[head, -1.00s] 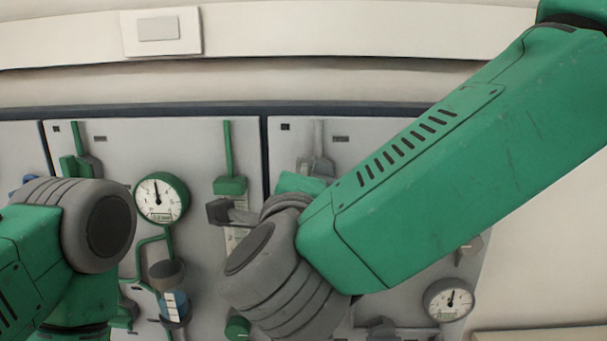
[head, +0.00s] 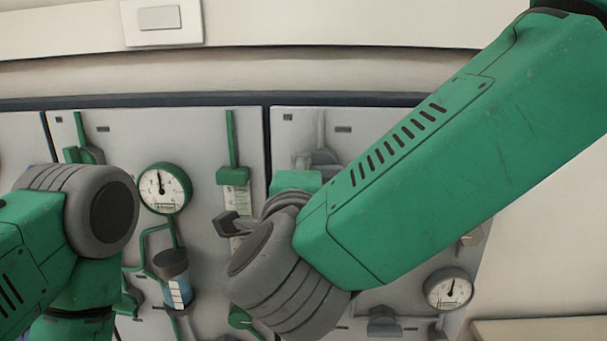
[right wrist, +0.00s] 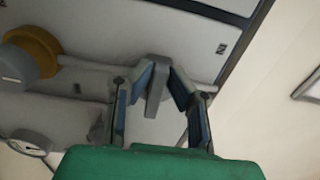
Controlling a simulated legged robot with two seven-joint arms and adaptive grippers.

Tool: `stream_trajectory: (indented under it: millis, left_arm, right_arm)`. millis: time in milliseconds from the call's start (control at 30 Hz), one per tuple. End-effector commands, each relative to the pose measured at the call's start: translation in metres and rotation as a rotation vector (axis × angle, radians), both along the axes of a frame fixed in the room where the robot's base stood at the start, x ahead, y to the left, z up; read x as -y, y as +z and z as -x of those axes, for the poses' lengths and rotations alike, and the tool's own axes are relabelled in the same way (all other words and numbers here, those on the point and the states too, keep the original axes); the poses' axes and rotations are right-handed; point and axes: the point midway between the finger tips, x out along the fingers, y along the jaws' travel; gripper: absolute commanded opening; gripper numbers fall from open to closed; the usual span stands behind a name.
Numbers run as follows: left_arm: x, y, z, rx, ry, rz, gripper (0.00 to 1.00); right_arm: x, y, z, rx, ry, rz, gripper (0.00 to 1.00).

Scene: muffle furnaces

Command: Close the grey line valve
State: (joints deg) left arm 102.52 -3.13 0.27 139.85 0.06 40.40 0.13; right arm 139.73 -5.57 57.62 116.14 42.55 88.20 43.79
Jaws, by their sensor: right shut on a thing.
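The grey line valve (head: 320,157) is near the top of the right-hand panel, on a thin grey pipe. In the head view my right forearm and wrist partly cover the area below it. In the right wrist view my right gripper (right wrist: 161,80) has its two fingers on either side of the valve's grey lever (right wrist: 154,98) and is shut on it. There the lever lies across the grey pipe. My left arm shows at the left of the head view, but its gripper is out of sight.
A green valve (head: 233,177) and a green-rimmed gauge (head: 165,188) are on the middle panel. A blue-filled cup (head: 177,287) is below the gauge. A grey gauge (head: 449,289) is at the lower right. The right wrist view shows a yellow part (right wrist: 36,50).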

Motion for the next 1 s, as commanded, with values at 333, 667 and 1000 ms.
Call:
stream_trajectory:
  millis: [333, 667, 1000]
  left_arm:
    - [0.000, 0.000, 0.000, 0.000, 0.000, 0.000, 0.40]
    - [0.001, 0.001, 0.002, 0.002, 0.000, -0.001, 0.40]
    - [0.000, 0.000, 0.002, 0.002, 0.000, 0.000, 0.40]
  right_arm:
    - [-0.001, -0.003, 0.001, -0.007, 0.004, 0.004, 0.34]
    - [-0.001, -0.003, 0.035, -0.005, 0.007, 0.005, 0.34]
    - [-0.003, -0.005, 0.102, -0.009, 0.007, 0.008, 0.34]
